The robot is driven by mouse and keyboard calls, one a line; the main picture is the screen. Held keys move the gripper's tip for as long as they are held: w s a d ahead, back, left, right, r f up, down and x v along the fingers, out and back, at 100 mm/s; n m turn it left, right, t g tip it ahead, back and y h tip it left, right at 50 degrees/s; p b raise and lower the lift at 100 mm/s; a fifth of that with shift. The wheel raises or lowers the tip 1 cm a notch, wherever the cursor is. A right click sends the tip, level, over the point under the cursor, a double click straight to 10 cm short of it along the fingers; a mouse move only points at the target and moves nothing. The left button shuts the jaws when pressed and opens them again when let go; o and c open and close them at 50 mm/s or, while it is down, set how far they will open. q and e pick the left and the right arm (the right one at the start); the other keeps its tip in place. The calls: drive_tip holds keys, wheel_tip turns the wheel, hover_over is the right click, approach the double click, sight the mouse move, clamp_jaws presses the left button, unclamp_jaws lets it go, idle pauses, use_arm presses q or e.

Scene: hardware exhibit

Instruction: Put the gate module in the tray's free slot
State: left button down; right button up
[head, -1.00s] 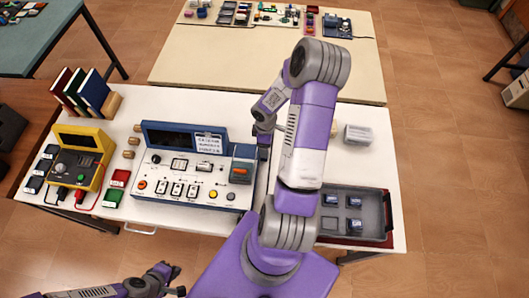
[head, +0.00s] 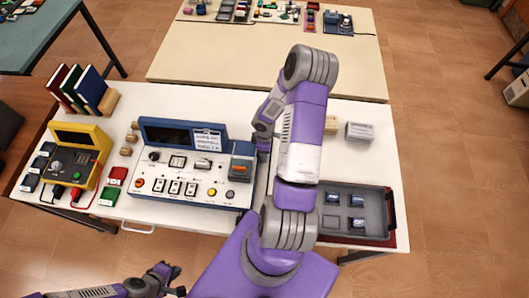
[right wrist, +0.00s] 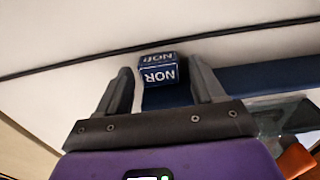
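The gate module (right wrist: 158,73) is a small dark blue block marked NOR in the right wrist view. It lies between the fingertips of my right gripper (right wrist: 160,75), with a gap on each side. The fingers look open. In the head view my right arm hides this module and most of that gripper, beside the console's right end. The grey tray (head: 384,239) stands at the table's right, with three blue modules in it. Its front left slot (head: 331,222) looks empty. My left gripper (head: 172,280) is low at the left, off the table, open and empty.
The blue and white console (head: 190,201) fills the middle of the white table (head: 230,102). A yellow meter (head: 80,157) and books (head: 85,90) are at left. A grey block (head: 360,131) stands behind the tray. Bare table lies between block and tray.

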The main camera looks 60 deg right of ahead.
drive_tip(key=c, duration=1)
